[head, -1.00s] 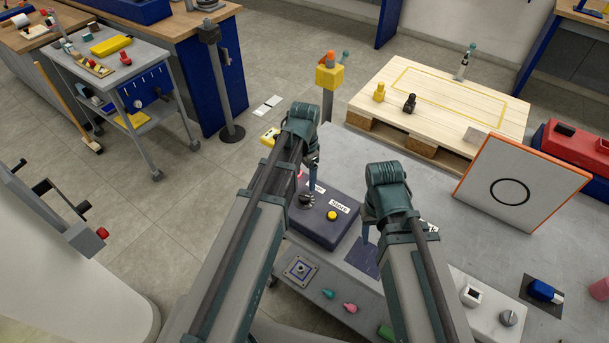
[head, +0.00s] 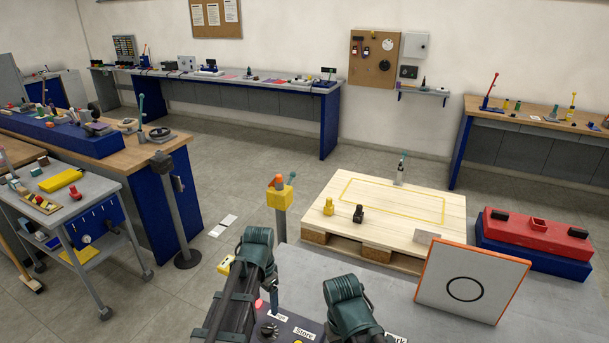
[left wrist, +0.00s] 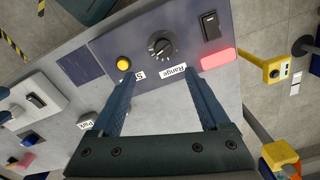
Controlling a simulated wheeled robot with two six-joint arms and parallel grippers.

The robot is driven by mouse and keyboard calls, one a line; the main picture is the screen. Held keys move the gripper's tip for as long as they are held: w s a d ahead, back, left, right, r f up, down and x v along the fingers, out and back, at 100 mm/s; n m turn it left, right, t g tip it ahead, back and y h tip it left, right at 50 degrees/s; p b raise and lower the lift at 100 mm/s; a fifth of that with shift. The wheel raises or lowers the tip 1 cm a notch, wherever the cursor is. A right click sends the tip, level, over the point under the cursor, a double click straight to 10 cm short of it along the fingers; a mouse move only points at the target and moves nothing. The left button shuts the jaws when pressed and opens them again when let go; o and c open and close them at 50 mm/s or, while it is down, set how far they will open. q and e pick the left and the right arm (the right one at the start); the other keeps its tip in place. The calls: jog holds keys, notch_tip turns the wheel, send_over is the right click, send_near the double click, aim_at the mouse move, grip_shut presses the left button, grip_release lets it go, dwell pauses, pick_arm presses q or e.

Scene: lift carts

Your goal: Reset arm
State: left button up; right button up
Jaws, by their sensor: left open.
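My left arm's wrist (head: 255,255) stands over the dark control box at the lower edge of the head view. In the left wrist view my left gripper (left wrist: 160,76) is open and empty. Its two fingers point at the control box (left wrist: 178,20), which carries a dial (left wrist: 161,45), a yellow button (left wrist: 124,63), a dark rocker switch (left wrist: 210,25) and a lit red lamp (left wrist: 218,58). My right arm's wrist (head: 350,305) shows at the bottom of the head view. Its fingers are hidden there.
A white board with a black ring (head: 440,283) stands on the grey table right of my arms. Behind are a wooden pallet (head: 385,215) and a red case (head: 525,240). A post with a yellow head (head: 280,197) stands near my left wrist. A grey cart (head: 85,205) is left.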

pick_arm(q)
jog(key=s+d+f+n+b, duration=0.1)
jog(key=s+d+n, duration=0.1)
jog(key=s+d, duration=0.3)
jog(key=s+d+f+n+y+b, duration=0.1)
jog(key=s+d, duration=0.3)
jog(key=s, duration=0.5)
jog(key=shift+d+f+n+b, duration=0.4)
jog(key=shift+f+b, duration=0.1)
jog(key=shift+f, duration=0.1)
dwell(1.2)
